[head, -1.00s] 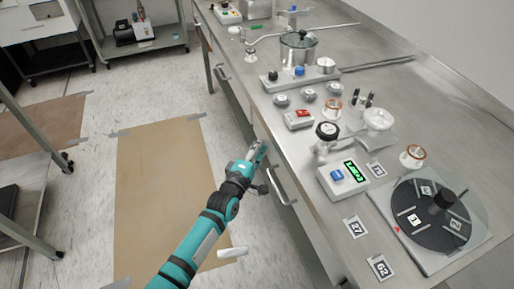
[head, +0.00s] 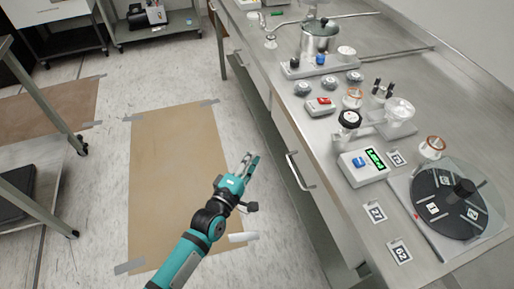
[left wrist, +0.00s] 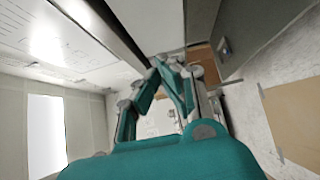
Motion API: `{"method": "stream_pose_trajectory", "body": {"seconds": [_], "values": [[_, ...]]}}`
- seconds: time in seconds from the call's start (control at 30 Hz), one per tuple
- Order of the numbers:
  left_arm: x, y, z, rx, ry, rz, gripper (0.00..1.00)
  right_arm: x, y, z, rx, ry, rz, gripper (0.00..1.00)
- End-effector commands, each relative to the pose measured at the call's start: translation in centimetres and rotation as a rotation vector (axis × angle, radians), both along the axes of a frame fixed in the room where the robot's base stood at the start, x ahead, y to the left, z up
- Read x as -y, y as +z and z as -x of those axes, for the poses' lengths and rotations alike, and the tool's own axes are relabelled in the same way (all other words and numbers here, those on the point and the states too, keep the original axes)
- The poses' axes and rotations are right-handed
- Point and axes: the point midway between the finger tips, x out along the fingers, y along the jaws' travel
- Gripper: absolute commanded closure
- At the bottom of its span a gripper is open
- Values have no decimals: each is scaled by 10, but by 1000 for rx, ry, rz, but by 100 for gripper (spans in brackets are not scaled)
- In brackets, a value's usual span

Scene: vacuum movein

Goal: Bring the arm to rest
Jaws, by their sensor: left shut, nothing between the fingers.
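My left arm, teal and black, reaches up from the bottom of the head view. Its gripper (head: 250,160) is empty, with its fingers shut on nothing. It hangs in front of the steel bench (head: 330,190), left of a drawer handle (head: 299,172), with a visible gap to the handle in the picture. In the left wrist view the teal gripper body fills the bottom, and its fingers (left wrist: 178,88) point away from the camera with nothing held. My right gripper is in neither current view.
The bench top holds a digital device (head: 364,166), a dark round turntable (head: 450,205), a metal pot (head: 319,37) and several small parts. A brown mat (head: 170,150) lies on the open floor left of the bench. A shelf cart (head: 40,140) stands at the far left.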

Motion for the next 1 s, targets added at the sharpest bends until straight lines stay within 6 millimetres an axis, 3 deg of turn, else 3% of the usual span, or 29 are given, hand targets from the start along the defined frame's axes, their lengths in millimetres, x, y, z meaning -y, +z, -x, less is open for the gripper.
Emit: {"method": "stream_pose_trajectory", "body": {"seconds": [0.27, 0.37, 0.47, 0.57, 0.67, 0.8, 0.87, 1.0], "values": [[-4, -1, 7, 0, 1, -4, 100, -3, 0, -1, 1, -1, -3, 7], [-9, -17, 8, -17, 8, -54, 100, -8, 2, -1, 1, -2, -10, 7], [-22, -59, 15, -59, 19, -190, 100, -15, 7, -1, 1, -3, -18, 7], [-45, -121, 34, -125, 13, -399, 100, -18, 14, -1, 2, -2, -21, 7], [-72, -186, 66, -203, -25, -622, 100, -17, 21, -1, 2, -1, -21, 7], [-112, -266, 128, -312, -131, -906, 100, -15, 29, -1, 1, 0, -18, 7], [-129, -295, 160, -357, -194, -1016, 100, -14, 33, -1, 2, 0, -16, 7], [-166, -351, 245, -460, -378, -1237, 100, -10, 40, -1, 2, 1, -12, 7]]}}
